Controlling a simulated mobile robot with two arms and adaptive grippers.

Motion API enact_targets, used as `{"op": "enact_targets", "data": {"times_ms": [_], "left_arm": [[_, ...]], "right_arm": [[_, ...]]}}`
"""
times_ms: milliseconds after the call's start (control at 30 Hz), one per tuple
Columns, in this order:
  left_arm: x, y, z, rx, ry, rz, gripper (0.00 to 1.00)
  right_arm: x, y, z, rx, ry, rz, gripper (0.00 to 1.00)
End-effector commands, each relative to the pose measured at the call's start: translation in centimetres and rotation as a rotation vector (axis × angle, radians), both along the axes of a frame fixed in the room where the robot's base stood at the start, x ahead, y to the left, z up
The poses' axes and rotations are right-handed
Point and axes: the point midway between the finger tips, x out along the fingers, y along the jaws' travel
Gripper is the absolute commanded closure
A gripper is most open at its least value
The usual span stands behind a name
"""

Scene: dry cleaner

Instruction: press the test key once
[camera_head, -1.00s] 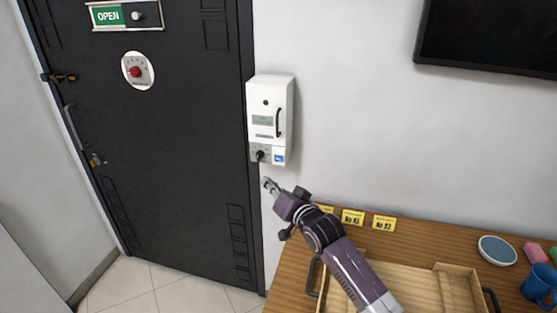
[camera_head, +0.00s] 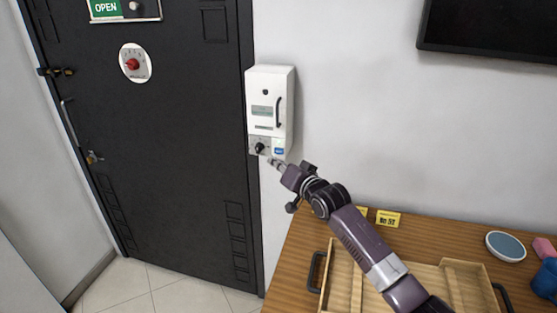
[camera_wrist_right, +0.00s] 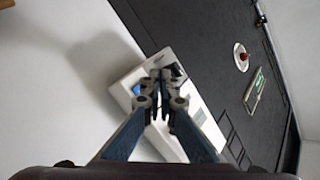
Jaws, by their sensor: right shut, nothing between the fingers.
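A white wall box (camera_head: 270,95) hangs beside the black door, with a black handle on its front. Its lower panel carries a black knob (camera_head: 260,147) and a small blue key (camera_head: 279,150) with markings too small to read. My right gripper (camera_head: 271,161) is shut and empty, with its tips just below the panel, between knob and key in the picture. In the right wrist view the shut fingertips (camera_wrist_right: 161,78) overlap the box (camera_wrist_right: 185,112), and the blue key (camera_wrist_right: 137,89) shows left of them. I cannot tell whether the tips touch the panel. My left gripper is out of view.
A wooden table (camera_head: 290,270) below holds a wooden tray (camera_head: 341,287), yellow number cards (camera_head: 388,219), a blue-topped round dish (camera_head: 505,246) and a blue mug (camera_head: 546,279). The door (camera_head: 170,150) has a red dial (camera_head: 133,64). A dark screen (camera_head: 490,30) hangs upper right.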

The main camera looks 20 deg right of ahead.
Motion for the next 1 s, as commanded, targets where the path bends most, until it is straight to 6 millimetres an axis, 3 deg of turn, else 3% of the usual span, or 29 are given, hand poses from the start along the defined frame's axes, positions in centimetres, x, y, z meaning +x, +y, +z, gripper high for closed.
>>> {"op": "enact_targets", "data": {"times_ms": [233,1000], "left_arm": [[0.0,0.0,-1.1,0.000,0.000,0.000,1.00],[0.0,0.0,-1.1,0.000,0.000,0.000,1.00]], "right_arm": [[1.5,-1.0,0.0,0.000,0.000,0.000,1.00],[1.6,-1.1,0.1,0.001,0.000,0.000,1.00]]}}
